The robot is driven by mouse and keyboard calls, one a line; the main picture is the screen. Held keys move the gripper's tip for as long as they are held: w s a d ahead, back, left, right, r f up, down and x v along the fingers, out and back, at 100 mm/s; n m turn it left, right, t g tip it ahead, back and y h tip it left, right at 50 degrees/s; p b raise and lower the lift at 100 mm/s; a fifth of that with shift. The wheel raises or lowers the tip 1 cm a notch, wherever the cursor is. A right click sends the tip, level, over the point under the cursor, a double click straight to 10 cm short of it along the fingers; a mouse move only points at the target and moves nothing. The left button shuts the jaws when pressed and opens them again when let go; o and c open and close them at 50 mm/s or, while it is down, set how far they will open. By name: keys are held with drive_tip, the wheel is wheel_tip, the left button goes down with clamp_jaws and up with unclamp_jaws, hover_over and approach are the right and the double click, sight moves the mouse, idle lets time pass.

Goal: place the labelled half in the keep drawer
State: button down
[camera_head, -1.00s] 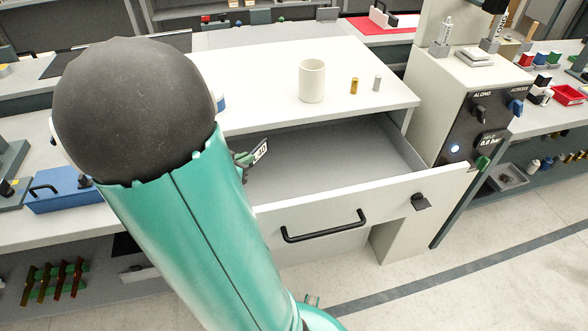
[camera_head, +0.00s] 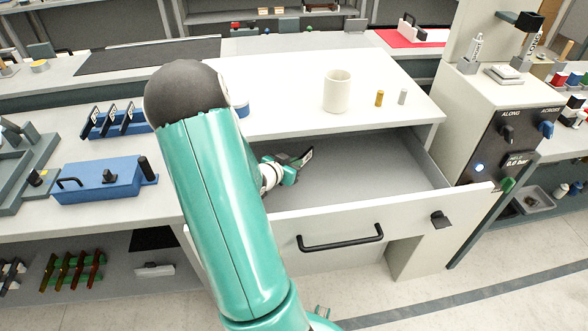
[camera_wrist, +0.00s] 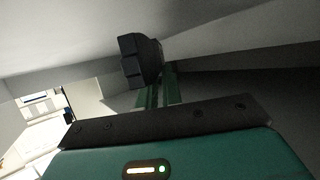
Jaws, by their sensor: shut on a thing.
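The keep drawer (camera_head: 410,221) stands pulled open below the white worktop, with its grey floor bare where it shows. My gripper (camera_head: 294,168) is over or inside the left part of the drawer, partly hidden behind my arm. It is shut on a dark piece with a white label, the labelled half (camera_head: 307,156), which tilts up near the back of the opening. In the wrist view the dark half (camera_wrist: 140,62) sits between the green fingers of my gripper (camera_wrist: 157,88), close to pale and dark surfaces. I cannot tell whether it touches the drawer.
A white cup (camera_head: 337,92), a brass cylinder (camera_head: 379,98) and a silver cylinder (camera_head: 402,97) stand on the worktop above the drawer. A control box (camera_head: 500,125) is at the right. A blue fixture (camera_head: 98,181) lies at the left. The drawer's right part is clear.

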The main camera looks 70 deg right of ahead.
drive_tip(key=shift+f, duration=1.2)
drive_tip(key=shift+f, duration=0.15)
drive_tip(key=c, duration=1.6)
unclamp_jaws()
drive_tip(key=shift+a, duration=0.1)
drive_tip(key=shift+o, duration=0.2)
drive_tip(key=shift+w+a+r, duration=0.15)
drive_tip(key=shift+a+r, duration=0.05)
drive_tip(key=shift+a, duration=0.05)
drive_tip(key=v, duration=0.7)
drive_tip(key=shift+w, duration=0.1)
